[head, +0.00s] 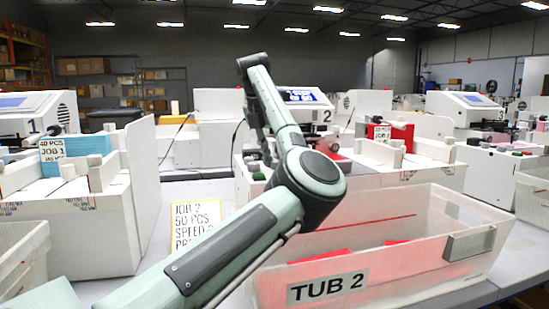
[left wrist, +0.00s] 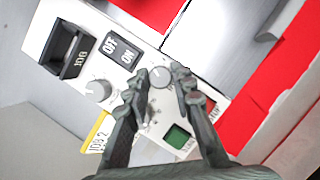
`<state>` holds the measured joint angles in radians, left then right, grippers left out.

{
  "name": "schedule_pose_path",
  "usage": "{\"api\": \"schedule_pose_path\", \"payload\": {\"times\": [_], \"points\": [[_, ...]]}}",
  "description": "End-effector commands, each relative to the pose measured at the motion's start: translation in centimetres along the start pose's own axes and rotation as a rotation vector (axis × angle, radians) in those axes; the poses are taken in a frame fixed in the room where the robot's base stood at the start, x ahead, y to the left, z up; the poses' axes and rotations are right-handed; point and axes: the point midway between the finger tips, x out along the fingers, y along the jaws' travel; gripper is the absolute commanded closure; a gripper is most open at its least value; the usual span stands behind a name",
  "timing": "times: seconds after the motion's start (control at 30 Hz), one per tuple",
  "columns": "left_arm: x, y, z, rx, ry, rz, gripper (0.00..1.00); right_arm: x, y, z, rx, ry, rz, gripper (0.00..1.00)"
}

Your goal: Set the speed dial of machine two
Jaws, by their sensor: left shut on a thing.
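Machine two (head: 326,115), marked with a 2, stands behind the tub in the head view, with a lit screen (head: 300,95). Its control panel fills the middle of the left wrist view. My left gripper (left wrist: 158,78) has its fingertips on either side of a round grey dial (left wrist: 160,77) and is shut on it. A second round dial (left wrist: 98,90) sits to the left, clear of the fingers. I cannot read any dial's label or setting. In the head view my own arm largely hides the panel and gripper. My right gripper is not in view.
The panel also has an OFF/ON switch (left wrist: 119,51), a green start button (left wrist: 177,136) and a red button (left wrist: 209,104). A clear tub (head: 385,235) labelled TUB 2 stands in front of the machine. A yellow-edged job 2 card (head: 195,222) is left of it.

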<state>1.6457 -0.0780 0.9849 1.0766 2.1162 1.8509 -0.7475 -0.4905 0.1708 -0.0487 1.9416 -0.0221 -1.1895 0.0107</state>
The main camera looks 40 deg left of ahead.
Motion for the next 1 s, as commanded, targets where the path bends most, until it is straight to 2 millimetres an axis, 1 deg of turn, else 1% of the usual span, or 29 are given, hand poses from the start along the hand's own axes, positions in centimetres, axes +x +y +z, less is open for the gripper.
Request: {"api": "schedule_pose_path", "payload": {"times": [0.33,0.47,0.57,0.73,0.87,1.0], "points": [[-0.1,-0.1,0.0,-0.028,0.000,0.012,1.00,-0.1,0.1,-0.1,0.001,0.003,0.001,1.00],[-0.1,-0.1,0.1,-0.082,-0.001,0.033,1.00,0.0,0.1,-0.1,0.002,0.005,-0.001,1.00],[-0.1,-0.2,0.1,-0.140,0.000,0.058,1.00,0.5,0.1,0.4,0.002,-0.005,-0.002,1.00],[-0.2,-0.3,0.2,-0.269,-0.001,0.111,1.00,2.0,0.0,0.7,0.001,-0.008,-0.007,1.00],[-0.3,-0.3,0.2,-0.372,-0.001,0.155,1.00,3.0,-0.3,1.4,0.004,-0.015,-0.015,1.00],[-0.2,-0.4,0.3,-0.477,-0.001,0.198,1.00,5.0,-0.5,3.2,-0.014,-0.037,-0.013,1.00]]}}
